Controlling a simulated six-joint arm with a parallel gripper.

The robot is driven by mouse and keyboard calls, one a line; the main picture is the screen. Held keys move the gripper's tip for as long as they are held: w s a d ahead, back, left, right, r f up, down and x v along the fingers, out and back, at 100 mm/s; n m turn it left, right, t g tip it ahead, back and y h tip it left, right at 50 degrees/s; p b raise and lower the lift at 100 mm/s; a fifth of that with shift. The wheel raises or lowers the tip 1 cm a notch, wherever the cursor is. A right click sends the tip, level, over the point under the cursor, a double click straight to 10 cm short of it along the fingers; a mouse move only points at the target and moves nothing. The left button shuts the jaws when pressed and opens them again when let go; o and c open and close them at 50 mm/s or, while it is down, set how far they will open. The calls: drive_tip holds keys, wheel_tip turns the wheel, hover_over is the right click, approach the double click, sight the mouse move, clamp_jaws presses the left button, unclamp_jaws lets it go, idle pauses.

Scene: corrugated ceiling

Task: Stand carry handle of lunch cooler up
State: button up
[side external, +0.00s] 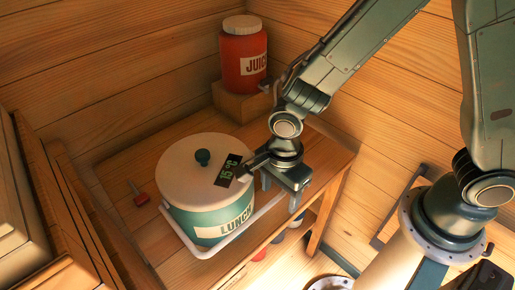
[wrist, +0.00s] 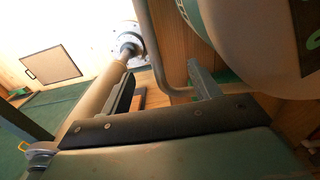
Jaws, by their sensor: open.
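The lunch cooler (side external: 183,222) is a round green tub with a "LUNCH" label and a cream lid (side external: 185,165) with a dark green knob. It stands on the wooden bench. Its pale carry handle (side external: 225,240) is folded down, low around the front of the tub. My gripper (side external: 280,195) is at the cooler's right side, fingers pointing down, close to the handle's right end. In the wrist view my open gripper (wrist: 164,78) has the handle's bent bar (wrist: 158,55) showing between its fingers; whether they touch is unclear. The cooler fills the upper right there (wrist: 240,50).
A red juice dispenser (side external: 244,60) stands on a wooden block (side external: 240,103) at the back. Wooden walls close in the back and left. The bench (side external: 125,175) has bare room at left.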

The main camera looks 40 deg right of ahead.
drive_tip(key=shift+f, duration=0.95)
drive_tip(key=shift+c, duration=0.2)
drive_tip(key=c, duration=1.3)
drive_tip(key=shift+r, duration=0.15)
drive_tip(key=shift+r, duration=1.35)
